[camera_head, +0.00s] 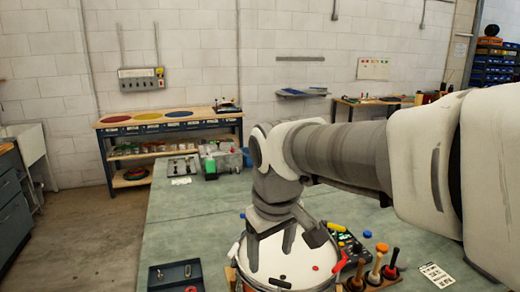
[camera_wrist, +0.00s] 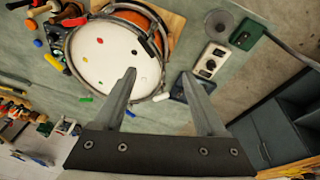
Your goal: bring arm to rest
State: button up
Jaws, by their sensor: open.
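My arm reaches in from the right in the head view and bends down over the bench (camera_head: 165,225). My gripper (camera_head: 270,248) points down above a round drum (camera_head: 300,266) with a white head and metal hoop. In the wrist view the two fingers of my gripper (camera_wrist: 158,75) are spread wide with nothing between them. The drum (camera_wrist: 100,62) shows beyond the fingers, with its orange-brown shell and several small coloured spots or pieces on the head. A green piece (camera_wrist: 85,100) and a white piece (camera_wrist: 161,97) lie at its rim. The gripper hides part of the drum in the head view.
A dark tray (camera_head: 160,281) with small metal parts lies left of the drum. A wooden rack of handled tools (camera_head: 375,281) and a white card (camera_head: 437,275) are to its right. A shelved workbench (camera_head: 165,125) stands behind. The bench's left middle is mostly clear.

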jog(key=s+d+f+m+t, duration=0.1)
jog(key=s+d+m+t, duration=0.1)
jog(key=s+d+m, duration=0.4)
jog(key=s+d, duration=0.5)
jog(key=d, duration=0.1)
jog(key=shift+s+f+t, duration=0.25)
jog(key=shift+s+t, duration=0.15)
